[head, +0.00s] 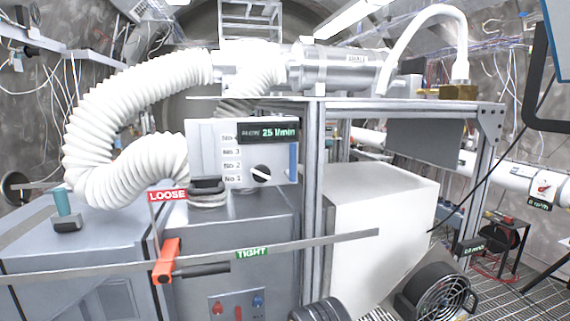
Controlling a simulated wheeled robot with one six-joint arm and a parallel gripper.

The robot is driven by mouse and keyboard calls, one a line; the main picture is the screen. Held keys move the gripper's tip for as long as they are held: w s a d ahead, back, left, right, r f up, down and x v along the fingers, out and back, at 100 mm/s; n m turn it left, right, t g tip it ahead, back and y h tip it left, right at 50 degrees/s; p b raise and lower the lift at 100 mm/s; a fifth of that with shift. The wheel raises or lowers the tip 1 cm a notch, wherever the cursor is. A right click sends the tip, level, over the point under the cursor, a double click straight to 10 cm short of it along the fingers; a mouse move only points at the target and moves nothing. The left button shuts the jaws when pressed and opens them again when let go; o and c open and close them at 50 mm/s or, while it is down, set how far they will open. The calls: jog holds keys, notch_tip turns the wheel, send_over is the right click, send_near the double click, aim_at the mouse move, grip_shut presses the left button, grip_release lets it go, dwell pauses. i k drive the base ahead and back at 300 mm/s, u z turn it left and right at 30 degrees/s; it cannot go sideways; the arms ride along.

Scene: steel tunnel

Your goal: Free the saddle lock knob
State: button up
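An orange-red saddle clamp (165,262) sits on a long flat metal rail (95,270) that crosses in front of the grey cabinets. A dark lever-like handle (205,271) sticks out from the clamp to the right, just under the rail; I take this to be the lock knob. A green TIGHT label (252,252) is at the rail, right of the handle's end. A red LOOSE label (167,195) stands above the clamp. The handle points toward the TIGHT side. I cannot make out my gripper in the head view.
A flow panel (230,150) with a rotary dial (261,173) and a corrugated white hose (90,140) stand behind the rail. A teal-topped peg (62,202) is on the left cabinet. A black fan (440,293) and a white box (380,225) are at right.

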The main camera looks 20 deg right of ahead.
aim_at(261, 173)
jog(key=k, duration=0.5)
jog(key=z, duration=1.7)
jog(key=k, duration=0.85)
jog(key=u, duration=1.5)
jog(key=i, duration=1)
jog(key=z, duration=0.05)
